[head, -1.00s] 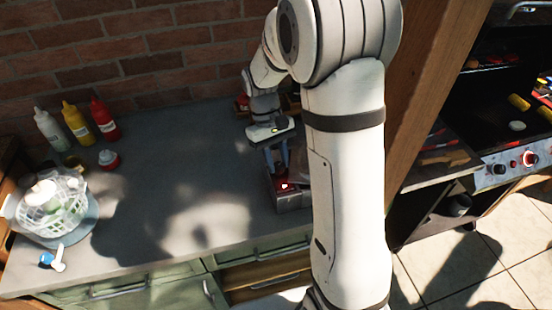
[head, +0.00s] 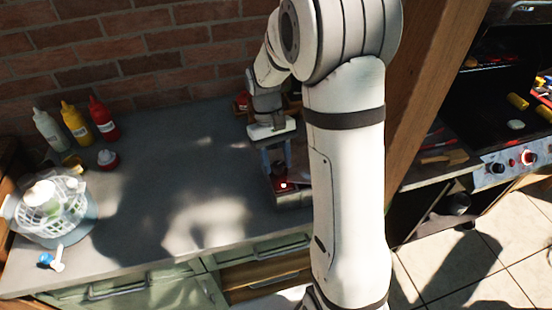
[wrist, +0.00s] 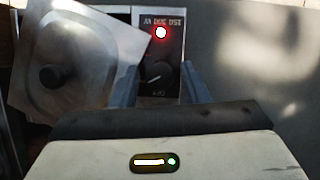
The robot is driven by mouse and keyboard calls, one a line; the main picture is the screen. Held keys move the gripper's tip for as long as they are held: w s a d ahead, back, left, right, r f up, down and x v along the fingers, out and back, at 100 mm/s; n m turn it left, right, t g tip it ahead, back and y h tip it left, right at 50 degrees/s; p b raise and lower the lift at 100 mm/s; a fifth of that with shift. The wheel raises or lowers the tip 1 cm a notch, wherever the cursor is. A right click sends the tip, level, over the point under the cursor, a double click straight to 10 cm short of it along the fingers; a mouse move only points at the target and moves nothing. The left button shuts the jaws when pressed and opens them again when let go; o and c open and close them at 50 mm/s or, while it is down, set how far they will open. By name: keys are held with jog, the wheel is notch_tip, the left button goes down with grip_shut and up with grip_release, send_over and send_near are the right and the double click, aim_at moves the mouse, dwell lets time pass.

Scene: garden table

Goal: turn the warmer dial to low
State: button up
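The warmer (head: 293,200) stands on the counter, partly hidden behind my arm in the head view. In the wrist view its dark control panel (wrist: 174,57) has a glowing red light and, below it, a black dial (wrist: 159,75) with a pale pointer mark slanting to the lower left of the picture. The panel lettering appears upside down and is too small to read surely. My gripper (head: 277,172) is open, pointing down at the panel. In the wrist view my gripper (wrist: 158,84) has one finger on each side of the dial; contact cannot be told.
A square metal lid with a black knob (wrist: 52,76) lies left of the panel in the wrist view. In the head view, sauce bottles (head: 103,118) and a white basket (head: 48,208) stand at the left. The middle counter (head: 170,180) is clear. A grill (head: 510,165) stands right.

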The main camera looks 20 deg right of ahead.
jog(key=shift+o, duration=0.8)
jog(key=shift+w+r, duration=0.1)
jog(key=v, duration=0.7)
jog(key=shift+r+b, duration=0.35)
jog(key=shift+b, duration=0.05)
